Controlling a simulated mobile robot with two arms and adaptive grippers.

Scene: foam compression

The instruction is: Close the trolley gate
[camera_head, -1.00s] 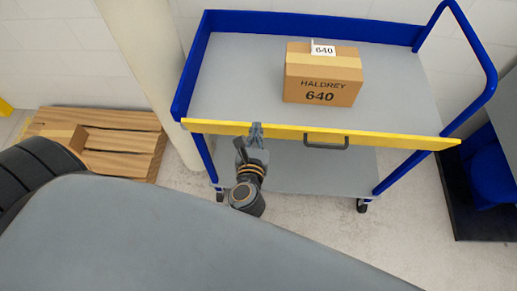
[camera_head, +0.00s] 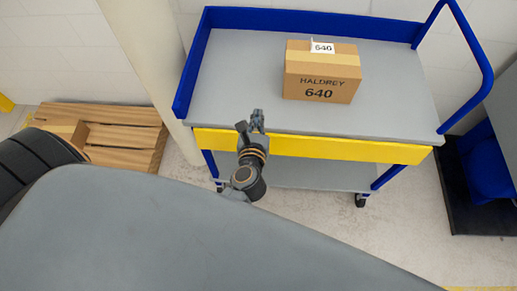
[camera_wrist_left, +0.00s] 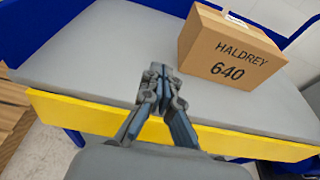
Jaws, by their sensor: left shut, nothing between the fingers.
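The trolley's yellow gate (camera_head: 330,149) hangs down along the front edge of the top deck (camera_head: 225,85). It shows as a plain yellow panel without its handle, and it also crosses the left wrist view (camera_wrist_left: 75,110) below the deck edge. My left gripper (camera_head: 257,115) is shut and empty, with its fingertips over the front of the deck, left of the gate's middle. In the left wrist view the closed fingers (camera_wrist_left: 160,75) point over the bare grey deck. My right gripper is not in view.
A cardboard box (camera_head: 322,82) marked HALDREY 640 stands on the deck behind the fingertips. A blue handle rail (camera_head: 487,75) rises at the right. Wooden pallets (camera_head: 125,150) lie on the floor at left, beside a pale column (camera_head: 150,50).

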